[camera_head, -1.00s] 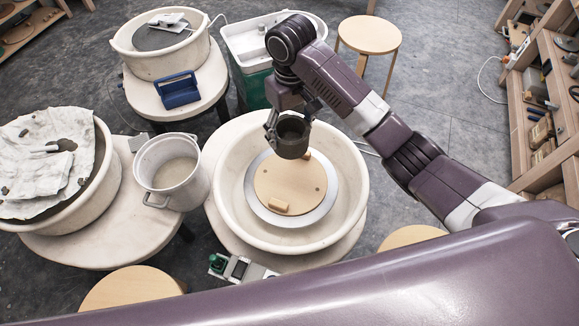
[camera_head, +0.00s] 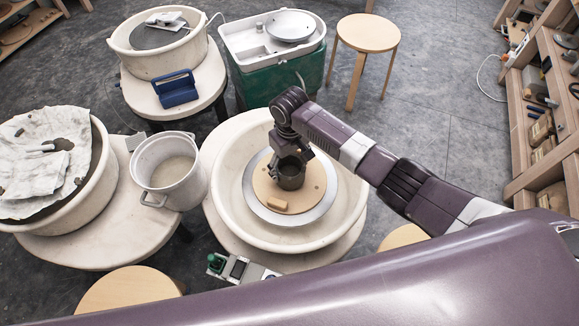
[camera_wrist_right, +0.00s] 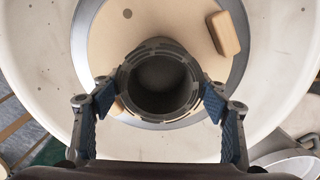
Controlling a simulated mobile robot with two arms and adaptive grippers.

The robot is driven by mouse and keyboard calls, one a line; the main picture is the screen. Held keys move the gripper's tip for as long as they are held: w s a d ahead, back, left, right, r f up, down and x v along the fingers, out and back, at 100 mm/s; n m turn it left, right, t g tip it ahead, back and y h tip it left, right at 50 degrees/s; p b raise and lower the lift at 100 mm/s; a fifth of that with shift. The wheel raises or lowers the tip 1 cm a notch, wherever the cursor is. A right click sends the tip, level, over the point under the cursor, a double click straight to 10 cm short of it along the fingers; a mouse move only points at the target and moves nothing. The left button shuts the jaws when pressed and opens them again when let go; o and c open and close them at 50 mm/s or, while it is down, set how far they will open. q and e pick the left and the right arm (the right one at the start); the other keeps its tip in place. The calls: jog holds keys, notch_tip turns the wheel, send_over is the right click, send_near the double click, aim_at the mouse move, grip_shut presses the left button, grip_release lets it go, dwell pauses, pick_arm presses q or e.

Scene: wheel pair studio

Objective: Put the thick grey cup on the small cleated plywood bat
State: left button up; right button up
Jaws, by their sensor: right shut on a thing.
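The thick grey cup (camera_head: 291,177) is upright between the fingers of my right gripper (camera_head: 291,163), over the right part of the round plywood bat (camera_head: 264,192). A small wooden cleat (camera_head: 274,205) shows on the bat, which lies on the grey metal wheel head (camera_head: 268,217). In the right wrist view, the blue pads of my right gripper (camera_wrist_right: 158,99) press both sides of the cup (camera_wrist_right: 158,72), and the bat (camera_wrist_right: 110,35) shows behind it. The cup is low, but I cannot tell whether its base touches the bat. My left gripper is not in view.
A white splash pan (camera_head: 340,200) surrounds the wheel head. A grey-white bucket (camera_head: 170,172) stands to its left. Behind are a white sink tray (camera_head: 245,45) on a green base and a wooden stool (camera_head: 367,35).

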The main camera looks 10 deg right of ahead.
aim_at(289, 175)
jog(key=shift+f, duration=0.1)
jog(key=shift+f, duration=0.15)
jog(key=o, duration=1.5)
jog(key=shift+c, duration=0.2)
notch_tip(289, 175, up, 12)
jog(key=p, duration=0.1)
jog(key=shift+r, duration=0.2)
jog(key=shift+f, duration=0.1)
